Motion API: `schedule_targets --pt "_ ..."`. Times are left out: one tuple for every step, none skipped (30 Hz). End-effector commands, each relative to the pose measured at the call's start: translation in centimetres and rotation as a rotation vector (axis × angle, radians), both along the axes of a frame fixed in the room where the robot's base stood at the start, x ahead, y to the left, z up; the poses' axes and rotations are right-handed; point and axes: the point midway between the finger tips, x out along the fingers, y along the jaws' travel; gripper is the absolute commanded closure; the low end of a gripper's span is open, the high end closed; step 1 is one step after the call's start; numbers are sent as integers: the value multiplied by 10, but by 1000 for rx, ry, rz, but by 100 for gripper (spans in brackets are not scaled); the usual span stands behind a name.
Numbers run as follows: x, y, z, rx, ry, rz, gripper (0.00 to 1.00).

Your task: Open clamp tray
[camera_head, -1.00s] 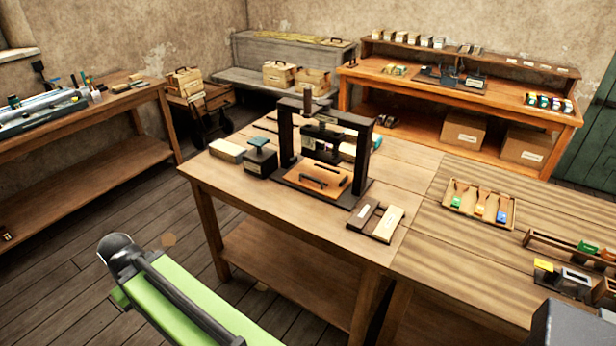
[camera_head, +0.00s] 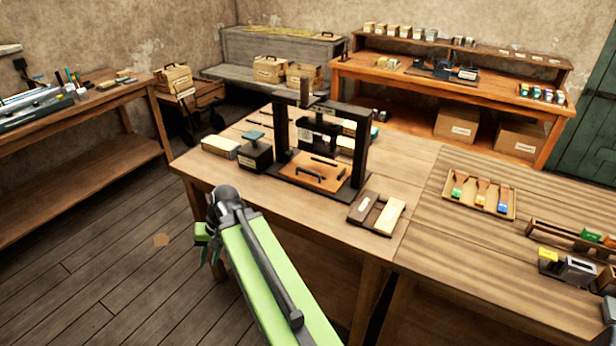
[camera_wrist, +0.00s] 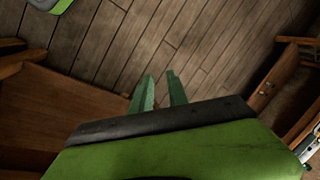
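The press (camera_head: 361,150) is a dark upright frame on the middle table. At its foot lies an orange-brown clamp tray (camera_head: 327,184) with a dark bar handle (camera_head: 310,175) on top. My gripper (camera_head: 207,243) is at the far end of my green arm, beyond the table's left front edge and clear of the press. In the wrist view its two green fingers (camera_wrist: 161,91) stand apart with nothing between them. Only floor shows beyond them. The tray cannot be made out in the wrist view.
A box of colored pieces (camera_head: 479,193) sits farther right. Floor (camera_head: 110,250) is open left of the table.

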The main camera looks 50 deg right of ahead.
Motion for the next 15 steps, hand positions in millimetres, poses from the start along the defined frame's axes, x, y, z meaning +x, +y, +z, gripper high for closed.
schedule_targets --pt "6 -39 -11 84 -47 -147 80" --pt "10 -60 -9 139 -79 -234 80" --pt "13 -91 -6 214 -125 -353 80" --pt "14 -115 -3 270 -161 -442 80" --pt "13 -140 2 325 -198 -529 80" --pt "10 -176 8 401 -250 -646 80" --pt "6 -203 13 456 -290 -732 80" --pt "0 -230 19 511 -332 -814 80" --pt "-11 -266 28 583 -388 -918 80" --pt "-20 -292 34 633 -428 -990 80" --pt "-31 -316 41 683 -469 -1057 80" --pt "-45 -346 49 742 -520 -1135 80" --pt "-57 -365 54 784 -555 -1187 80" --pt "-68 -383 60 820 -587 -1232 80" --pt "-81 -403 66 863 -625 -1282 80"
